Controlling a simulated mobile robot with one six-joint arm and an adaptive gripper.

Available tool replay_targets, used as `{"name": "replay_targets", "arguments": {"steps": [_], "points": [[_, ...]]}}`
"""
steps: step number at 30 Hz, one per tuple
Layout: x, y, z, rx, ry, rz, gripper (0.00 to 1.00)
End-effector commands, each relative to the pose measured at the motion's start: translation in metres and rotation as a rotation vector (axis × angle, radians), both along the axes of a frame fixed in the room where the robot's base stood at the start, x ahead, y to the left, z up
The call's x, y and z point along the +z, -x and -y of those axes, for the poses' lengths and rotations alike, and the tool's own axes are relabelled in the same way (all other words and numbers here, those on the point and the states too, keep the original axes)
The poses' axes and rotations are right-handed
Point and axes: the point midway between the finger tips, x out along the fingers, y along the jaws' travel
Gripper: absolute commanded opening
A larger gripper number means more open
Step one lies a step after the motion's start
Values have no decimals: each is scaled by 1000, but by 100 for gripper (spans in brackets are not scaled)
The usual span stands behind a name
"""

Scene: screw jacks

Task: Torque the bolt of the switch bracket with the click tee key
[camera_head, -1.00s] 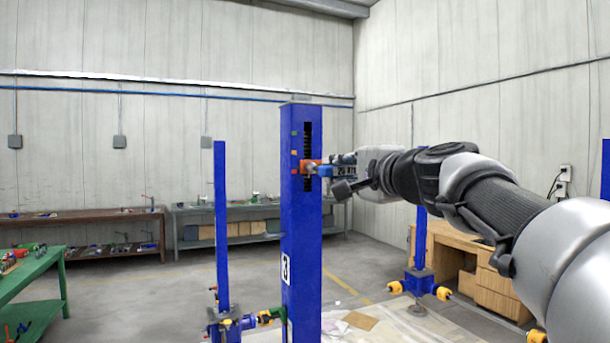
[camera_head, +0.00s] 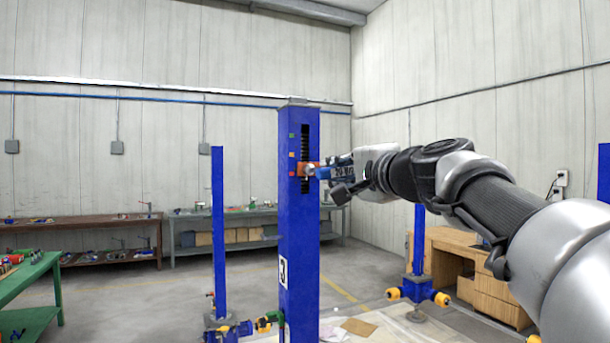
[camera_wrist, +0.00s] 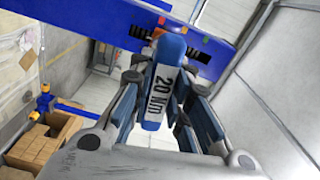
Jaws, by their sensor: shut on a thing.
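The click tee key (camera_wrist: 165,85) is blue with a white "20 Nm" label and lies between my gripper's fingers. My gripper (camera_wrist: 158,100) is shut on it. In the head view my gripper (camera_head: 338,174) is just right of the numbered blue column, with the blue key (camera_head: 323,173) reaching to the column's slot. The orange switch bracket (camera_head: 300,170) sits across that slot, and a small silver part shows at it. The key's front end is at the bracket; I cannot tell whether it is seated on the bolt. The bolt is hidden.
The blue column (camera_head: 297,235) stands upright with small coloured marks beside its slot. Other blue columns (camera_head: 218,230) stand behind. A green bench (camera_head: 30,285) is at left, shelves along the back wall, a wooden desk (camera_head: 480,275) at right. The floor between is mostly free.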

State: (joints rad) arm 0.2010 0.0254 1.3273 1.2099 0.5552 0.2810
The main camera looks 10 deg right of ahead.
Motion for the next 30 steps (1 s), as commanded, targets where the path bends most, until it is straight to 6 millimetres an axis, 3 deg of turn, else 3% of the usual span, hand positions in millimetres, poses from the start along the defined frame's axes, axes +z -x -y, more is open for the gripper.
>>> {"name": "replay_targets", "arguments": {"steps": [30], "points": [[2,18,5,-1,-2,3,0]]}}
